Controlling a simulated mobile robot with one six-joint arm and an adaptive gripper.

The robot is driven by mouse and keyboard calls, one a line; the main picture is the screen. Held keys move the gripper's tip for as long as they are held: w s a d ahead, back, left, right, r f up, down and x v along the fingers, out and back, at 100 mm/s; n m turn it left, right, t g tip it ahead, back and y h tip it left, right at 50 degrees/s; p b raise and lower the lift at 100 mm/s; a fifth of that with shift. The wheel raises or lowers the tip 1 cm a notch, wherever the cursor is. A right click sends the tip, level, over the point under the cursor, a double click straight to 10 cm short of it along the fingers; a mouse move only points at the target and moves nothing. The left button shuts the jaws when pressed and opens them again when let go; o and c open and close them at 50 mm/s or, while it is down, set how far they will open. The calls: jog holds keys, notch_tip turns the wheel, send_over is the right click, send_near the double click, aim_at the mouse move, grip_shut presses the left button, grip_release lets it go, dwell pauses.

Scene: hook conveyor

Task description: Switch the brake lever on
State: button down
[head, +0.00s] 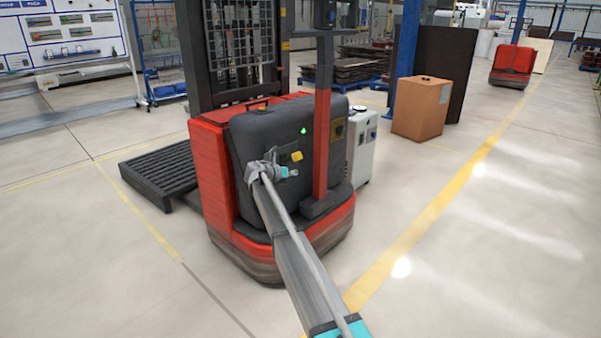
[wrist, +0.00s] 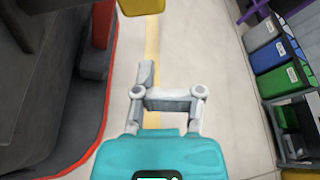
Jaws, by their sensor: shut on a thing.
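The red and black pallet truck (head: 265,130) stands in the middle of the head view. A yellow handle (head: 297,156), which looks like the brake lever, sticks out from its dark rear cover. It also shows as a yellow block (wrist: 141,7) at the top edge of the wrist view. My gripper (head: 290,173) is at the cover, just below the yellow handle. In the wrist view my gripper (wrist: 168,98) has its jaws shut, with the yellow block beyond them and a visible gap between. What lies in the jaws cannot be made out.
A green light (head: 304,131) glows on the cover above the handle. A red post (head: 321,140) stands right of it. A white cabinet (head: 362,150) and brown box (head: 420,107) are behind. Bins (wrist: 272,55) show at the right. Floor to the right is clear.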

jog(key=p+v, duration=0.1)
jog(key=v, duration=0.5)
jog(key=shift+s+a+p, duration=0.2)
jog(key=shift+a+p, duration=0.1)
jog(key=shift+r, duration=0.1)
jog(key=s+d+f+m+g+y, duration=0.2)
jog(key=s+d+f+m+g, duration=0.15)
jog(key=s+d+m, duration=0.6)
jog(key=s+d+f+m+g+y, duration=0.25)
jog(key=s+d+f+m, duration=0.3)
jog(key=s+d, duration=0.7)
jog(key=s+d+f+m+g+y, duration=0.3)
jog(key=s+m, duration=0.5)
jog(key=s, duration=0.6)
jog(key=s+d+f+m+y, duration=0.1)
jog(key=s+d+m+y, duration=0.3)
jog(key=s+m, duration=0.7)
notch_tip(320, 180, up, 36)
jog(key=s+n+p, duration=0.2)
jog(key=p, duration=3.3)
jog(key=shift+s+d+f+p, duration=0.15)
jog(key=shift+d+p, duration=0.1)
jog(key=shift+p, duration=0.15)
